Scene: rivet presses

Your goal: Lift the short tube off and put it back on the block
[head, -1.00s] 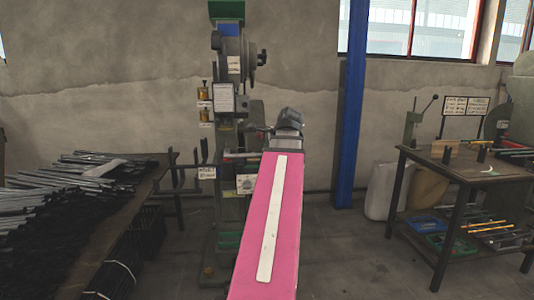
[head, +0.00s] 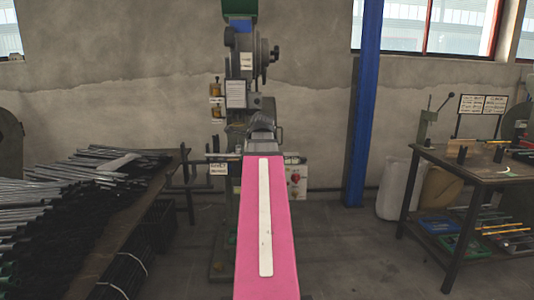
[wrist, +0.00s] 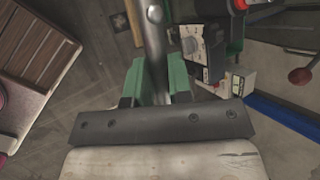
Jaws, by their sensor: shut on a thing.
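In the wrist view a grey metal tube (wrist: 155,50) with a round rivet or hole near its top runs down to my gripper (wrist: 156,98), which appears shut on it. I take it to be the short tube; its lower end is hidden. In the head view my pink arm points at the rivet press (head: 238,90), and my gripper is hidden behind my wrist.
A table with a pile of dark tubes (head: 60,200) stands on the left.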

